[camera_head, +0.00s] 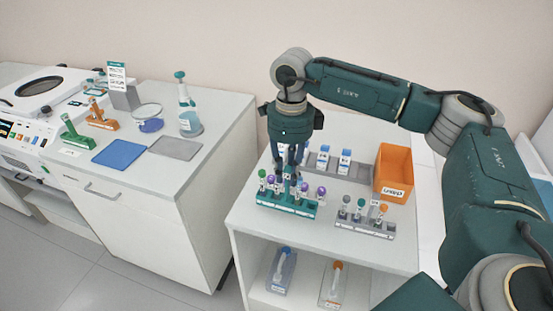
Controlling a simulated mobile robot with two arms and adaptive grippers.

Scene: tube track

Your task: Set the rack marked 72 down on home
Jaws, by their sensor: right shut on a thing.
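A teal rack (287,206) with several capped tubes, green, purple and white among the caps, is at the front left of the white bench on the right. My right gripper (291,180) reaches down from above into its middle and is shut on it. The fingertips are partly hidden among the tubes. I cannot tell whether the rack touches the bench top. A grey rack (365,228) with a few tubes stands to its right. The number 72 cannot be read on any rack, and no spot reads clearly as home. My left gripper is out of view.
An orange bin (393,172) and a grey rack of blue-and-white bottles (345,163) stand behind.

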